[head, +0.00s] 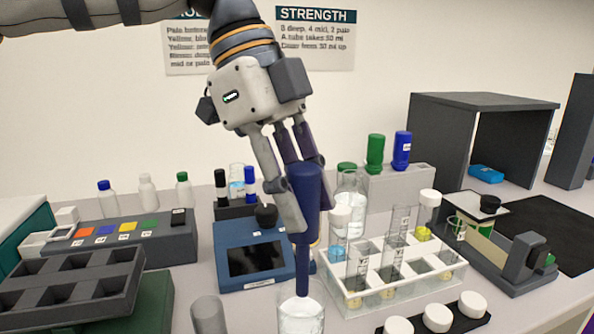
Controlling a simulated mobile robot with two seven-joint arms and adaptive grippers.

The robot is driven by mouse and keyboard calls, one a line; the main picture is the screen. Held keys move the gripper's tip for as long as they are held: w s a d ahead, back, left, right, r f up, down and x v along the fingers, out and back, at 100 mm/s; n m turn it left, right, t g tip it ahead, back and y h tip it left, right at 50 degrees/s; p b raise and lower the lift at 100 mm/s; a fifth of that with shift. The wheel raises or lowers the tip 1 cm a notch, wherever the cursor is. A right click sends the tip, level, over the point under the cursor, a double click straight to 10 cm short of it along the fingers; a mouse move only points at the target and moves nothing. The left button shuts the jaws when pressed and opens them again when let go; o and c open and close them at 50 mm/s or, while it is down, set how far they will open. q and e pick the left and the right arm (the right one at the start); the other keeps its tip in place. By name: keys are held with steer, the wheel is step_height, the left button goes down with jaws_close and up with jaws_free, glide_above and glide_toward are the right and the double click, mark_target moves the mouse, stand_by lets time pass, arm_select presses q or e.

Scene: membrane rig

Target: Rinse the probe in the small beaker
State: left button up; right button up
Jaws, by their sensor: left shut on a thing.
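My left gripper (303,207) reaches down from the top and is shut on the thick upper part of the dark blue probe (306,190). The probe hangs upright, and its thin lower end meets the mouth of a small clear beaker (301,318) at the bottom edge. The beaker seems to hold clear liquid, and its base is cut off by the frame. The probe's tip looks to be just inside the rim; I cannot tell whether it touches the liquid. My right gripper is not in view.
A blue meter (254,259) stands behind and left of the beaker. A white rack (352,300) with tubes is close on the right. Several white caps (438,316) sit at the front right. A grey holder (208,315) is just left of the beaker.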

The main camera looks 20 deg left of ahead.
arm_select(q)
steer(key=shift+f, duration=3.5)
steer(key=shift+r, duration=0.1)
step_height(320, 180, up, 9)
steer(key=shift+r, duration=0.2)
steer(key=shift+s+a+r, duration=0.1)
